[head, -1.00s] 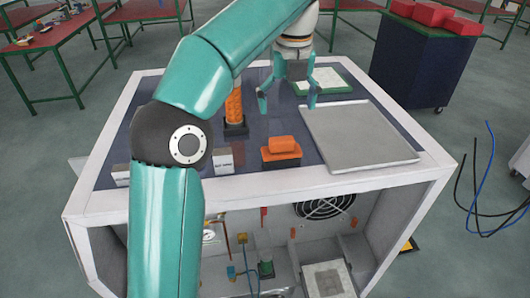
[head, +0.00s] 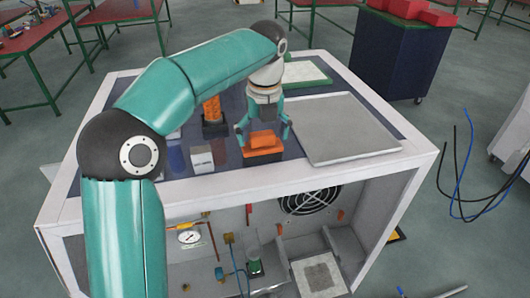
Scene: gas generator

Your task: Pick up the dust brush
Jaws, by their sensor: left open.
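An orange block-shaped item with a dark base (head: 263,145), which looks like the dust brush, sits on the dark top of the white cabinet (head: 240,188), near the front edge. My left gripper (head: 264,132) points down over it, open, with one finger on either side of the orange upper part. I cannot tell whether the fingers touch it. Part of its back is hidden by the gripper. My right gripper is not in view.
An orange upright item (head: 213,112) stands behind left on a black base. Small white boxes (head: 201,160) stand left of the brush. A flat grey panel (head: 342,130) lies to the right, with a green-edged tray (head: 306,75) behind it.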

